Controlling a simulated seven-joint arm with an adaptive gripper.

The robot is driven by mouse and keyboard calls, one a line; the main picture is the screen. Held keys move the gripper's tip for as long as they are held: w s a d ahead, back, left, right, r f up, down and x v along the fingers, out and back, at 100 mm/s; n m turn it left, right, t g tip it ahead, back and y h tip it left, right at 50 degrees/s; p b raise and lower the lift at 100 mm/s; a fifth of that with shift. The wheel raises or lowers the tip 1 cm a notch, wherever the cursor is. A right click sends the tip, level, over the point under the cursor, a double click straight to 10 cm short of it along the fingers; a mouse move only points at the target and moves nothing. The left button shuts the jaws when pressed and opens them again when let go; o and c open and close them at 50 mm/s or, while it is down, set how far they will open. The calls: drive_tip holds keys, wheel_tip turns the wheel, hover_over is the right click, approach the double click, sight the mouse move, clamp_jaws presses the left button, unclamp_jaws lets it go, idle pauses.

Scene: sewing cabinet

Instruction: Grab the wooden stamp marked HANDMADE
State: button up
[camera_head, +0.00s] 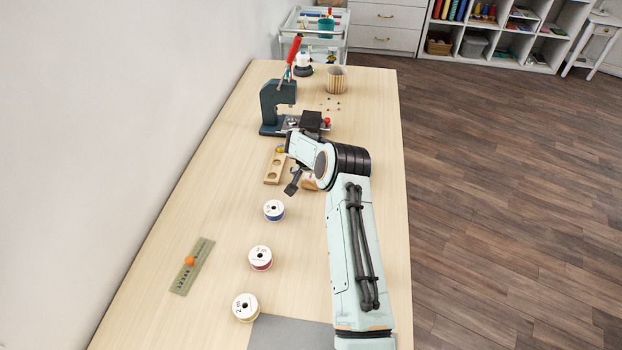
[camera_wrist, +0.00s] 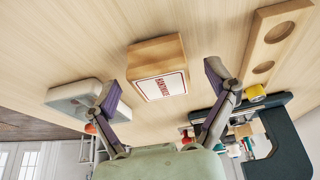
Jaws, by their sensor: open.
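The wooden stamp (camera_wrist: 156,50) is a light brown block with a white, red-bordered HANDMADE label facing the wrist camera. It rests on the table near the middle of the wrist view, framed by the fingers of my gripper (camera_wrist: 163,87). The fingers are wide apart, one on each side of the block in the picture, with visible space between each and the wood. I cannot tell whether they reach to its depth. In the head view only a small part of the stamp (camera_head: 309,185) shows beside my gripper (camera_head: 294,187); my wrist hides the rest.
A wooden holder with round holes (camera_head: 273,168) lies left of my gripper in the head view. A dark press (camera_head: 270,105) stands beyond. A pale grey object (camera_wrist: 70,97) is left of the stamp in the wrist view. Thread spools (camera_head: 274,210) and a ruler (camera_head: 192,267) lie nearer.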

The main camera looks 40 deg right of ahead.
drive_tip(key=shift+f, duration=0.2)
drive_tip(key=c, duration=1.2)
drive_tip(key=shift+c, duration=0.2)
